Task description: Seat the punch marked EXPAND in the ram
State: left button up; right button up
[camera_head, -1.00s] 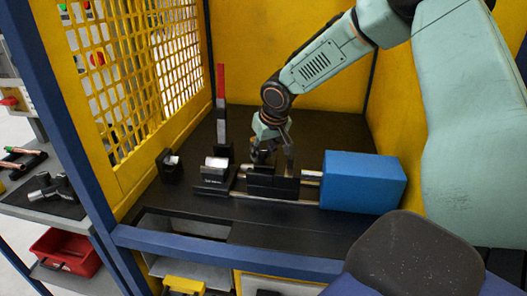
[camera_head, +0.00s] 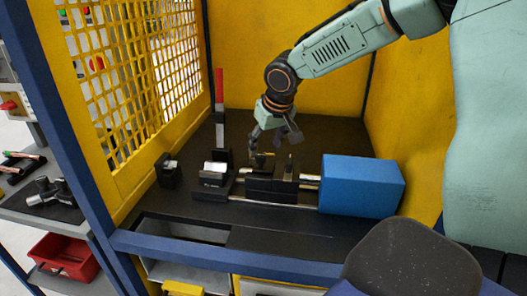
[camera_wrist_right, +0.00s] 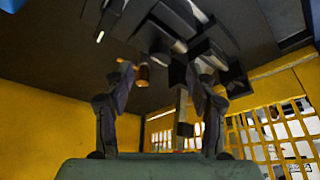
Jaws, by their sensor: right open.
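The ram appears to be the black block assembly (camera_head: 272,188) on silver rods beside a blue box (camera_head: 362,185). A small brass-coloured piece (camera_head: 262,157) sits at its top; it also shows in the wrist view (camera_wrist_right: 143,72). I cannot tell whether it is the punch, and no EXPAND marking is readable. My right gripper (camera_head: 272,146) is open just above the block, fingers pointing down. In the wrist view both fingers (camera_wrist_right: 160,85) are spread apart, with nothing clearly held between them. My left gripper is out of view.
A black holder with a silver cylinder (camera_head: 214,170) stands left of the ram. A smaller black block (camera_head: 167,170) is further left. A red-topped post (camera_head: 219,105) rises behind. Yellow walls and a mesh panel (camera_head: 130,80) enclose the bench. A side shelf holds copper-tipped parts (camera_head: 22,160).

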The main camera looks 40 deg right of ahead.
jog(key=shift+v, duration=0.95)
jog(key=shift+w, duration=0.1)
